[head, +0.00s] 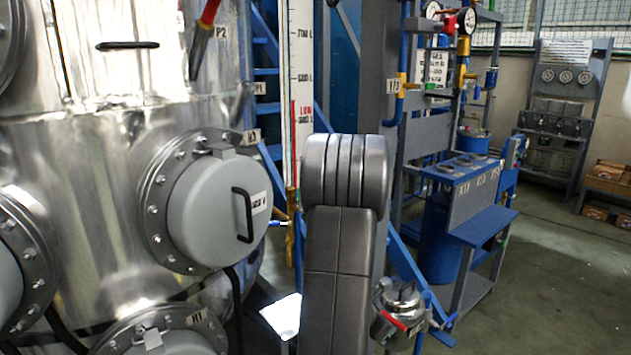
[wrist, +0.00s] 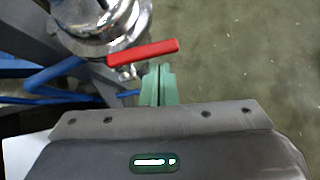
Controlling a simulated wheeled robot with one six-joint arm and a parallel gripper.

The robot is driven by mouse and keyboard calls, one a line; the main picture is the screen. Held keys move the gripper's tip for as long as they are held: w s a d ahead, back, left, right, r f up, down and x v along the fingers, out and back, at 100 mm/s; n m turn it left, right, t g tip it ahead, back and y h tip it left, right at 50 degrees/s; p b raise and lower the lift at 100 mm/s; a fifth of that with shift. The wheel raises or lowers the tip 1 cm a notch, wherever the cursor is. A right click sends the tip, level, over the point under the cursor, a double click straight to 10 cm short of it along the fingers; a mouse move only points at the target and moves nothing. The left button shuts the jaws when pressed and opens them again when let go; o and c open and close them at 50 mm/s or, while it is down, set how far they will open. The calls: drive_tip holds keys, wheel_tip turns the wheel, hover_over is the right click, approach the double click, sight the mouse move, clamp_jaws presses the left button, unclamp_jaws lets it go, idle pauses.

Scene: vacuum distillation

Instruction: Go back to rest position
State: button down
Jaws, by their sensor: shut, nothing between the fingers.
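My gripper (wrist: 159,84) shows in the wrist view as two green fingers pressed together, shut with nothing between them. Just beyond its tips is a red lever handle (wrist: 143,52) on a shiny metal vessel (wrist: 100,22). I cannot tell whether the fingertips touch the handle. In the head view my grey arm (head: 338,260) stands upright in the middle and hides my gripper. The same metal vessel (head: 404,296) with its red handle (head: 392,320) shows to the right of my arm.
A large steel tank (head: 90,150) with a round grey hatch (head: 215,212) fills the left. A blue frame and workbench (head: 482,228) stand right of my arm. A gauge panel (head: 566,110) stands at the back right. The floor (head: 545,270) at the right is clear.

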drive_tip(key=shift+w+a+r+m+g+h+p, duration=0.2)
drive_tip(key=shift+a+m+g+p, duration=0.7)
drive_tip(key=shift+p, duration=1.55)
drive_tip(key=shift+w+a+r+m+g+h+p, duration=0.25)
drive_tip(key=shift+a+m+g+p, duration=0.6)
drive_tip(key=shift+p, duration=1.55)
drive_tip(key=shift+w+a+r+m+g+h+p, duration=0.15)
drive_tip(key=shift+a+r+m+g+p, duration=0.25)
drive_tip(key=shift+m+p, duration=1.45)
drive_tip(key=shift+s+a+n+p, duration=0.1)
drive_tip(key=shift+n+p, duration=0.4)
drive_tip(key=shift+p, duration=0.1)
